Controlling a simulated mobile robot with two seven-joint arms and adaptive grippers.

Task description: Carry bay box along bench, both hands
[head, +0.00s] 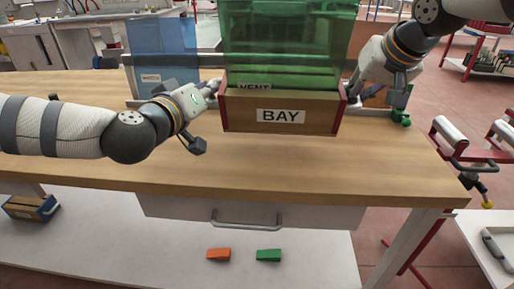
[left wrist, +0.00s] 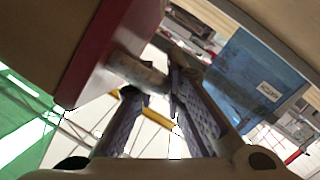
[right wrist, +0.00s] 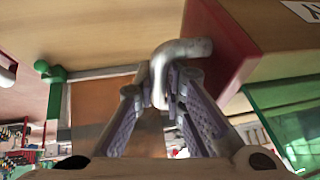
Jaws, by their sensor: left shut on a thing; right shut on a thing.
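The bay box (head: 248,113) is brown with red ends and a white BAY label. It is held level at the back of the bench (head: 120,165); I cannot tell if its underside touches the top. My left gripper (head: 212,92) is shut on the metal handle at its left end; the handle (left wrist: 137,70) shows between the fingers in the left wrist view. My right gripper (head: 352,97) is shut on the handle at the right end, partly hidden by the box; that handle (right wrist: 172,62) shows in the right wrist view.
A green see-through panel (head: 290,40) rises behind the box, with a VENT label partly hidden. A blue see-through panel (head: 163,50) stands to its left. Green fittings (head: 401,116) sit at the right. The bench front is clear. An orange block (head: 218,254) and green block (head: 268,255) lie below.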

